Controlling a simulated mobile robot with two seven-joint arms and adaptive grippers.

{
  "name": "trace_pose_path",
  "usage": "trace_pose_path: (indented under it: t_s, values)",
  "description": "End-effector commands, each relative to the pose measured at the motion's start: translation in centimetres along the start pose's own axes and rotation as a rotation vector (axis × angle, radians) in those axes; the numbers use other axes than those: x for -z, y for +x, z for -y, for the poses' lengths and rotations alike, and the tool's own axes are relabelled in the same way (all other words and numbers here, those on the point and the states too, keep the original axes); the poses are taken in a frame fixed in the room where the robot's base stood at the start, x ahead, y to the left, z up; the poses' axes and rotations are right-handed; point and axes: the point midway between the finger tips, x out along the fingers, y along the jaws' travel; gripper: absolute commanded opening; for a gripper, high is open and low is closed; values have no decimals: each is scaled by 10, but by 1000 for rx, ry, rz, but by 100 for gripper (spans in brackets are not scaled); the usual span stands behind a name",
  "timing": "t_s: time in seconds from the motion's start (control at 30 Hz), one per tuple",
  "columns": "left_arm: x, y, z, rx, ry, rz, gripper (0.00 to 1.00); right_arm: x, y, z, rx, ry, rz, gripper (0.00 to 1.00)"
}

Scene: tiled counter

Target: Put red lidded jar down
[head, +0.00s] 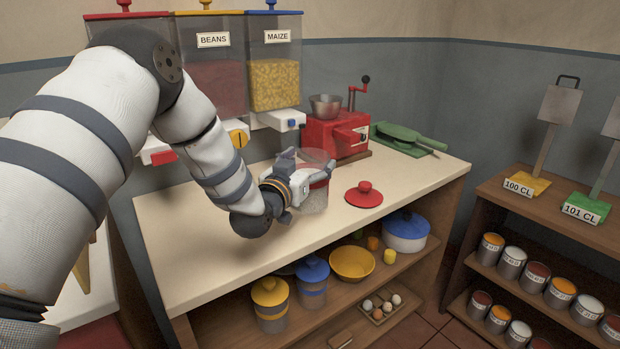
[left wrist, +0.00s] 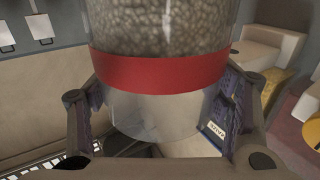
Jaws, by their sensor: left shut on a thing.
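The red lidded jar (head: 316,199) is a clear jar with a red band and pale speckled contents. My left gripper (head: 303,178) is shut around its side, at the counter's middle. In the left wrist view the jar (left wrist: 160,72) fills the space between the two fingers (left wrist: 158,118), with a clear section beside the band. A red lid (head: 364,195) with a knob lies on the counter (head: 270,262), right of the jar and apart from it. I cannot tell whether the jar's base touches the counter. My right gripper is not in view.
A red grinder (head: 335,135) stands behind the jar, with a green tool (head: 405,139) to its right. The beans dispenser (head: 212,75) and maize dispenser (head: 275,75) hang behind. The counter's front and right end are clear. A shelf below holds pots and bowls.

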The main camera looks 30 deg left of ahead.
Motion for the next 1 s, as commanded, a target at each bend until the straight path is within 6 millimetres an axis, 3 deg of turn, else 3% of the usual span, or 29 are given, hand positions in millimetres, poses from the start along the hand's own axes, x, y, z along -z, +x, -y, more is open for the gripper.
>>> trace_pose_path:
  t_s: [0.2,0.57,0.6,0.67,0.7,1.0]
  values:
    - [-34,4,5,1,0,-1,11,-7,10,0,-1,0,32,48]
    - [-35,4,4,1,-1,-8,11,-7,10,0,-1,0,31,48]
    - [-38,3,5,1,-1,-3,75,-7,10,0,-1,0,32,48]
    - [-37,3,5,1,-1,-4,88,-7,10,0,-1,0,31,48]
    - [-37,3,4,1,-1,-4,92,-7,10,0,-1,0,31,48]
    - [-37,3,4,1,-1,-4,92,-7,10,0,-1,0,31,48]
